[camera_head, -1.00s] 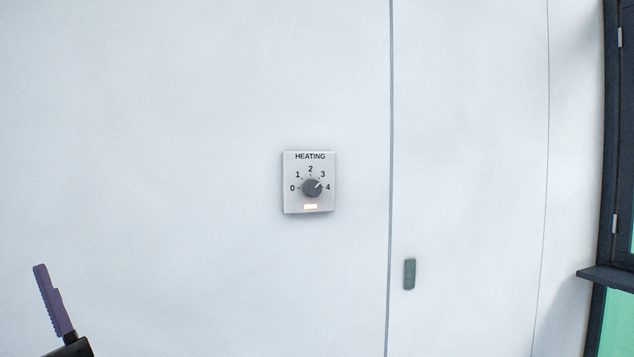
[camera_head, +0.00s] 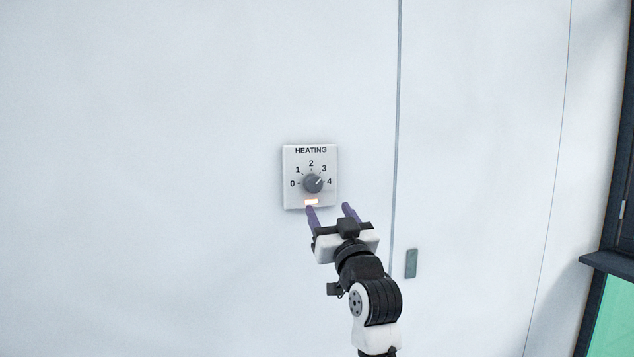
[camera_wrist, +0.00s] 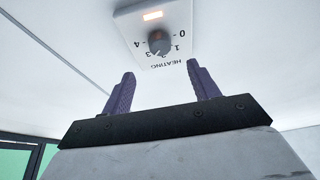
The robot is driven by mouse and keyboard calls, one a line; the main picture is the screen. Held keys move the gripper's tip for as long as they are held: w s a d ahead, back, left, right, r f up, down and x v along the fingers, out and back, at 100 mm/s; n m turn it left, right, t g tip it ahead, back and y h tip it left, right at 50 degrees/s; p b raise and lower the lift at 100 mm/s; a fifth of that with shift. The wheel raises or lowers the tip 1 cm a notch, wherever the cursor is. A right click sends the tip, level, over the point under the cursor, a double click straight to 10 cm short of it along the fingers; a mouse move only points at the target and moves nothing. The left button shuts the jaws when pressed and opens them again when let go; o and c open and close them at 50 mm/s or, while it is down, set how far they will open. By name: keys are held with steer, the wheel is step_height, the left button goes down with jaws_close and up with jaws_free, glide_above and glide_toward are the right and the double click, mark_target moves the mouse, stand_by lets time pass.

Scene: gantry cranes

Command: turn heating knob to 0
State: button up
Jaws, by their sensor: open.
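The heating panel (camera_head: 290,170) is a pale plate on the white wall, marked 0 to 4, with a lit orange light near its bottom edge. Its round grey heating knob (camera_head: 312,183) has a pale pointer line aimed up and right, between 3 and 4. My gripper (camera_head: 329,211) is open and empty, just below and right of the knob and apart from it. In the wrist view the panel (camera_wrist: 129,20) appears upside down, and the knob (camera_wrist: 158,42) lies beyond and between the two purple fingers of my gripper (camera_wrist: 159,82).
A small grey-green plate (camera_head: 411,263) is on the wall to the lower right. A vertical seam (camera_head: 397,120) runs down the wall right of the panel. A dark window frame (camera_head: 618,190) stands at the far right. The wall left of the panel is clear.

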mark_target(315, 185)
steer(key=p+x, duration=0.3)
steer(key=x, duration=0.5)
steer(key=shift+r, duration=0.15)
steer(key=shift+w+a+r, duration=0.1)
steer(key=shift+w+a, duration=0.15)
steer(key=shift+w, duration=0.4)
steer(key=shift+c, duration=0.4)
steer(key=c, duration=0.9)
steer(key=shift+n, duration=0.3)
